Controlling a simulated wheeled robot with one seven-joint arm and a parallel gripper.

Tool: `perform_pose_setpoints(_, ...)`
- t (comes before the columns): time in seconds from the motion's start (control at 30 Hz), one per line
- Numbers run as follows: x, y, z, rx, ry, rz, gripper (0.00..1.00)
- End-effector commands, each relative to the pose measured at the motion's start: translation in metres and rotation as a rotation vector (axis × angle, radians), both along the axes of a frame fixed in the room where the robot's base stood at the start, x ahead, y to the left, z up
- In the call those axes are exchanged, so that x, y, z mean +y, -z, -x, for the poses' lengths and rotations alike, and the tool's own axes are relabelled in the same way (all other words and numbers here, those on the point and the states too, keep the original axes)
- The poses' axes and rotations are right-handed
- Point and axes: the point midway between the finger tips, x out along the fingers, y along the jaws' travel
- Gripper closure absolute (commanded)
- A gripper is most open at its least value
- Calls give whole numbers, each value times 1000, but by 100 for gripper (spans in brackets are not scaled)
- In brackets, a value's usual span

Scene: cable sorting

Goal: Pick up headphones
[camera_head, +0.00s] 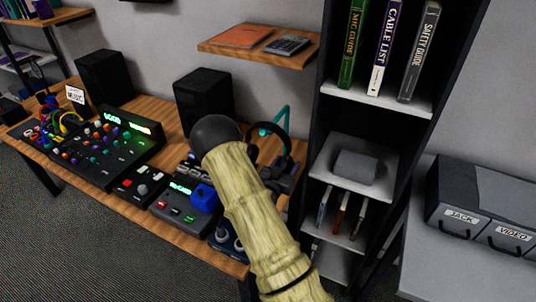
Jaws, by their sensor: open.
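The headphones (286,142) are black and stand at the right end of the wooden desk (205,244), by a teal hooked stand (283,119). Their curved band shows to the right of my arm. Their lower part is dark and partly hidden by my arm, so I cannot tell how they rest on the stand. My pale, ribbed arm reaches up from the bottom of the picture and ends in a dark rounded joint left of the headphones. I cannot make out my gripper's fingers; they are hidden behind my arm or out of the picture.
Mixers (107,146) and small control boxes (175,205) cover the desk, with two black speakers (204,95) at its back. A wall shelf (297,53) hangs above. A tall black bookcase (318,128) stands close on the right. Labelled drawers (485,207) sit farther right.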

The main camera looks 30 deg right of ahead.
Motion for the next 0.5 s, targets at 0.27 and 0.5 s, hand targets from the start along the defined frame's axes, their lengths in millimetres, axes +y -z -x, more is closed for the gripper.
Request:
perform_pose_setpoints(0.27,0,0,0,0,0,0,47)
perform_pose_setpoints(0.5,0,0,0,0,0,0,51)
